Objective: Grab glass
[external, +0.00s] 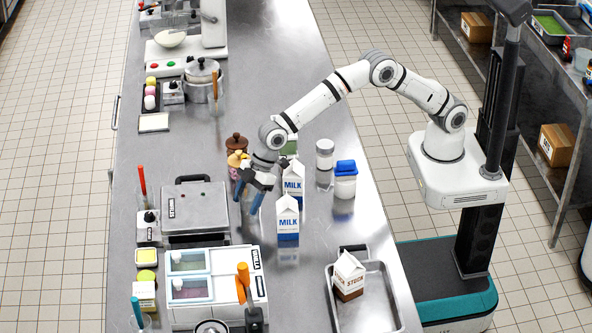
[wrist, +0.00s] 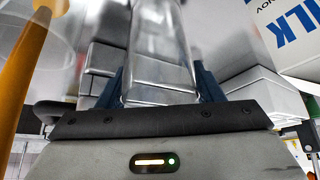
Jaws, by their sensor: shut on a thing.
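A clear, empty-looking glass (wrist: 158,50) stands between the two blue fingers of my gripper (wrist: 160,84) in the wrist view. The fingers are shut on it, one on each side. In the external view my gripper (external: 249,194) is low over the steel counter, left of the milk cartons. The glass is hard to make out there between the fingers. In the wrist view, a blurred see-through vessel (wrist: 85,22) with an orange stick (wrist: 24,62) is close at the left.
Two milk cartons (external: 288,222) stand just right of my gripper. A blue-lidded jar (external: 345,182) and a white-lidded jar (external: 325,155) are further right. A grey press (external: 190,212) is left. A tray (external: 374,308) holds another carton (external: 348,276). The counter behind is partly clear.

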